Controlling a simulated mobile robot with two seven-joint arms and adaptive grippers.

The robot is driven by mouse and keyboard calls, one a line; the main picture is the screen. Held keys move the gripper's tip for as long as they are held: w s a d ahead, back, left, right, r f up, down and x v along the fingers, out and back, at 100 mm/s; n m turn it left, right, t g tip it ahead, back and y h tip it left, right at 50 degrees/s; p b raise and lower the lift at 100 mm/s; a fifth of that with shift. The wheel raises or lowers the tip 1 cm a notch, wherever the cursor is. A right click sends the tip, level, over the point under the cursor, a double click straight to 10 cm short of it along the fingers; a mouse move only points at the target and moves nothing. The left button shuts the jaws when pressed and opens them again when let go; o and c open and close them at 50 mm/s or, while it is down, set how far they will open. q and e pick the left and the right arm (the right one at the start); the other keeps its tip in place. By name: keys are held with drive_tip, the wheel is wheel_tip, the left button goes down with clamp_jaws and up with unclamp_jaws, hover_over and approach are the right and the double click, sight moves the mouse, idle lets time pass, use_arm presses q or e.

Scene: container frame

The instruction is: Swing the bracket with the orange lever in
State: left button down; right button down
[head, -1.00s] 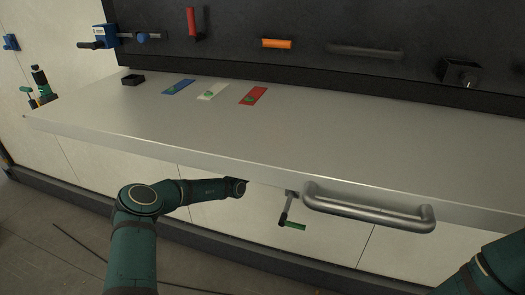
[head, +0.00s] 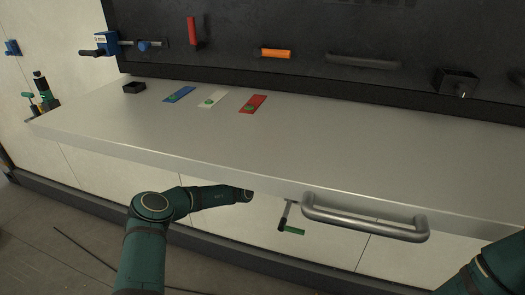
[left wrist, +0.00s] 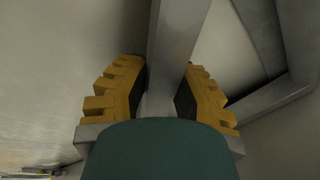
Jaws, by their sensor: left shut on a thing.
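My left arm reaches under the front of the grey worktop (head: 260,140); its gripper is hidden there in the head view. In the left wrist view my left gripper (left wrist: 163,90) has its yellow toothed fingers closed on both sides of a grey metal bar (left wrist: 172,40). I cannot tell if this bar is the bracket with the orange lever; no orange lever shows on it. A bracket with a green lever (head: 291,230) hangs below the worktop's front edge. My right arm shows at the lower right, but its gripper is out of view.
A grey bar handle (head: 365,227) juts from the worktop's front, right of the green lever. Blue, white and red plates lie on the worktop near a black box (head: 134,86). An orange grip (head: 276,53) and a vice are on the back panel.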

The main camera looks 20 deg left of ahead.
use_arm(q)
drive_tip(key=shift+w+r, duration=0.1)
drive_tip(key=c, duration=0.8)
unclamp_jaws()
drive_tip(key=shift+o, duration=0.2)
drive_tip(key=v, duration=1.2)
drive_tip(key=shift+d, duration=0.1)
